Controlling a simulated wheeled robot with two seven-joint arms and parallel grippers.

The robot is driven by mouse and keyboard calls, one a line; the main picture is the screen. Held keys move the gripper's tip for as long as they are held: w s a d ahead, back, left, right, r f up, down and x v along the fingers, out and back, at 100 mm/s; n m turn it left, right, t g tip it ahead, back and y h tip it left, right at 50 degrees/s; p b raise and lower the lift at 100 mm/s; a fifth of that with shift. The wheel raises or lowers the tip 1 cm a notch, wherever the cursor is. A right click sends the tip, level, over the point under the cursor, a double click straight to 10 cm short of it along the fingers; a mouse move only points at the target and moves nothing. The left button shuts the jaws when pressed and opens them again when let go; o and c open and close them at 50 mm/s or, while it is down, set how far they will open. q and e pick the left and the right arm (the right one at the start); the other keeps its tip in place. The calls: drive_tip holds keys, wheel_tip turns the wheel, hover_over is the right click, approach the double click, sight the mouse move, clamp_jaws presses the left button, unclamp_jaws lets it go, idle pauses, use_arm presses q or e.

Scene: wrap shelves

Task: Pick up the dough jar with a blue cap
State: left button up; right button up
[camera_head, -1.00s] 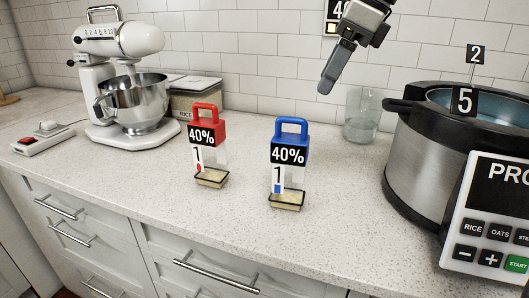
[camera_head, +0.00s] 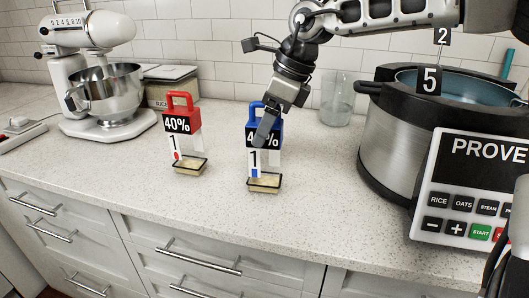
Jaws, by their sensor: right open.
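The dough jar with a blue cap (camera_head: 264,182) stands upright on the counter in the middle of the head view, with a handle on its cap and a label reading 40% and 1. My right gripper (camera_head: 268,122) is open at the jar's top, its finger covering part of the label and cap. Whether it touches the jar I cannot tell. A similar jar with a red cap (camera_head: 184,140) stands to the left, also labelled 40% and 1. My left gripper is not in view.
A stand mixer with a steel bowl (camera_head: 108,88) and a box marked RICE (camera_head: 160,92) stand at the left back. A glass (camera_head: 338,100) is behind to the right. A large cooker (camera_head: 395,150) fills the right. The front counter (camera_head: 310,220) is clear.

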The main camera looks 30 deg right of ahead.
drive_tip(key=shift+w+a+f, duration=0.1)
drive_tip(key=shift+f, duration=0.35)
clamp_jaws()
drive_tip(key=shift+r, duration=0.1)
